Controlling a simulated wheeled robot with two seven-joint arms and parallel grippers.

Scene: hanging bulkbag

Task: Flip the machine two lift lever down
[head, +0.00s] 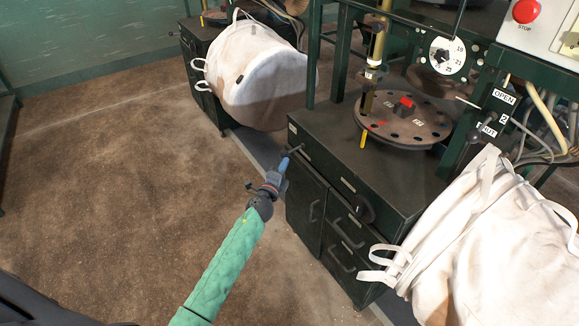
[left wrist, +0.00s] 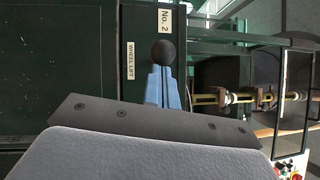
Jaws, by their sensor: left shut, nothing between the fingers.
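The machine two lift lever has a black ball knob (left wrist: 164,52), seen in the left wrist view in front of a dark green panel. Beside it are a "WHEEL LIFT" label (left wrist: 131,61) and a "No. 2" label (left wrist: 165,22). My left gripper (left wrist: 165,85) has its blue fingers together, with the tips right at the knob. I cannot tell whether they touch it. In the head view my left gripper (head: 284,164) is at the upper left front of the green machine cabinet (head: 335,165); the lever there is small and dark. My right gripper is not in view.
The cabinet has doors and drawers with handles, and a round perforated plate (head: 405,122) on top. A white bulk bag (head: 480,235) hangs at the right, another white bag (head: 262,75) at the back. The brown floor (head: 110,170) at the left is clear.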

